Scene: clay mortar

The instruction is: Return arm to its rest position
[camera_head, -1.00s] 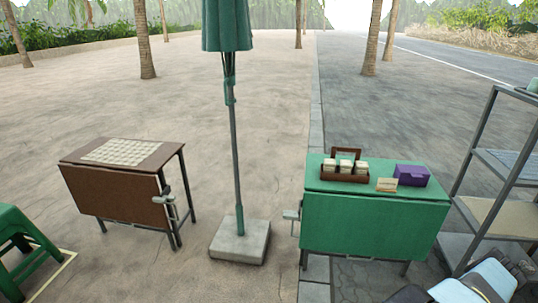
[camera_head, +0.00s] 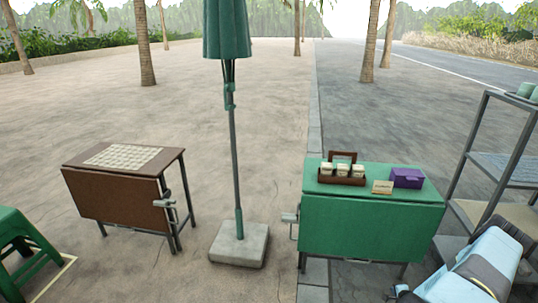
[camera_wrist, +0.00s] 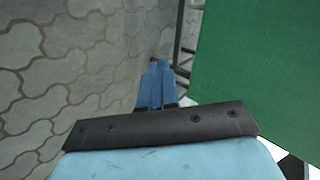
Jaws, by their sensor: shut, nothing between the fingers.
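My gripper (camera_wrist: 154,70) shows in the wrist view as two blue fingers lying close together, shut with nothing between them. It points down past the paving stones, apart from a large green panel (camera_wrist: 262,65) on the right that looks like the green table. In the head view my light blue arm is at the bottom right, in front of the shelf and to the right of the green table (camera_head: 370,228). The gripper's tips cannot be made out clearly there.
The green table carries a brown tray (camera_head: 342,180) with small cups, a card (camera_head: 382,187) and a purple box (camera_head: 407,178). A metal shelf (camera_head: 478,165) stands close at right. A parasol base (camera_head: 239,245), brown table (camera_head: 112,195) and green stool (camera_head: 22,240) stand left.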

